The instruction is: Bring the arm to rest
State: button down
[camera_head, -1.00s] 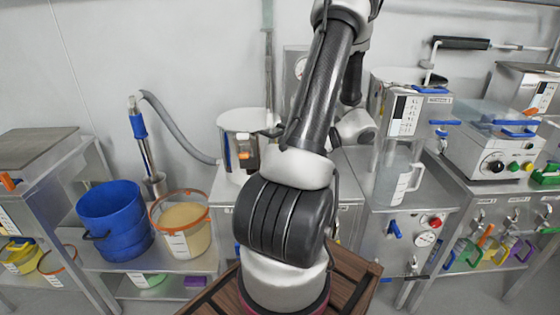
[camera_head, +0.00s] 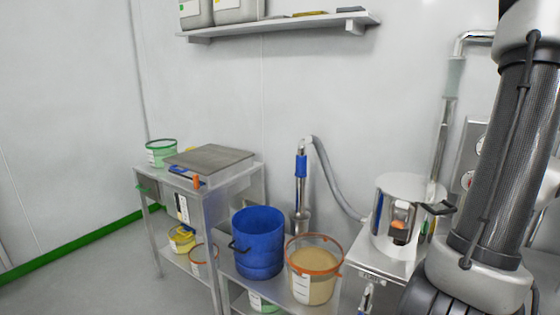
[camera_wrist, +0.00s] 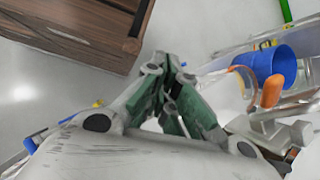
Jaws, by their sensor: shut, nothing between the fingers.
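My gripper (camera_wrist: 172,65) shows in the wrist view with its green-padded fingers drawn together at the tips and nothing between them. It hangs in free air, apart from the things around it. In the head view my arm stands at the right edge, and the gripper itself is out of that picture.
A steel vessel (camera_head: 408,195) with a dark handle stands close left of my arm. A blue bucket (camera_head: 257,250) and an orange-rimmed tub (camera_head: 313,285) sit on a low steel shelf. A scale (camera_head: 209,158) tops the left stand. The floor (camera_head: 90,275) at left is clear.

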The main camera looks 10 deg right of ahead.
jog(key=w+a+r+n+t+h, duration=0.1)
jog(key=w+a+r+n+h, duration=0.2)
jog(key=a+r+n, duration=0.4)
jog(key=w+a+r+n+t+h, duration=0.2)
jog(key=a+r+n+h, duration=0.1)
jog(key=a+r+n, duration=0.4)
jog(key=r+n, duration=0.1)
jog(key=n, duration=0.2)
jog(key=shift+w+a+r+h, duration=0.2)
jog(key=shift+w+r+h, duration=0.15)
jog(key=shift+w+h, duration=0.05)
jog(key=c, duration=2.2)
grip_release()
